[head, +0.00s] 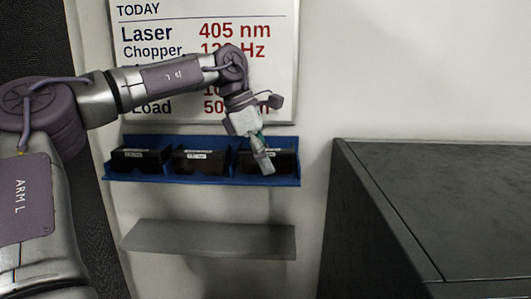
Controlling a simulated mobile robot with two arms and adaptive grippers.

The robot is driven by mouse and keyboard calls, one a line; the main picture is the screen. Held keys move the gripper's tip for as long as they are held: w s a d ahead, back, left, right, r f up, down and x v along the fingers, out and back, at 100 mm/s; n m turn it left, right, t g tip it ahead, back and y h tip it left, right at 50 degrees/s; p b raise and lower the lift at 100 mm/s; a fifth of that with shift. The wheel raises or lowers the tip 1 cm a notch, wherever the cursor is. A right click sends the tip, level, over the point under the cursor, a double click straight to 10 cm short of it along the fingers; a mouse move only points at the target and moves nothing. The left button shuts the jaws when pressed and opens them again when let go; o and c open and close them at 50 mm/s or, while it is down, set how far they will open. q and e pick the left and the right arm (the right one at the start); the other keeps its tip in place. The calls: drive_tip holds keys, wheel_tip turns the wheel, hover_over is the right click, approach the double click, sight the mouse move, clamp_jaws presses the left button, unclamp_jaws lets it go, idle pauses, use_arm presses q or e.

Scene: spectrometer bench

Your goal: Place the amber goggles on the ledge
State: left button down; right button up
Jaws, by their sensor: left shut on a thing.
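Several dark goggles with white labels sit in a row in a blue wall rack (200,179): a left pair (140,163), a middle pair (200,164) and a right pair (285,163). All lenses look nearly black, so I cannot tell which is amber, and the labels are too small to read. My left gripper (265,164) points down in front of the right pair and is shut on it; its fingers hide part of that pair. The grey ledge (208,240) below the rack is bare. My right gripper is not in view.
A whiteboard (150,15) above the rack reads Laser 405 nm; my left arm covers part of its text. A large dark cabinet or bench (430,200) stands at the right. The wall between rack and ledge is clear.

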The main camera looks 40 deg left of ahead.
use_arm(q)
drive_tip(key=shift+f+b, duration=0.35)
drive_tip(key=shift+f, duration=0.25)
drive_tip(key=c, duration=1)
unclamp_jaws()
drive_tip(key=shift+s+d, duration=0.1)
drive_tip(key=shift+s, duration=0.05)
drive_tip(key=shift+f, duration=0.1)
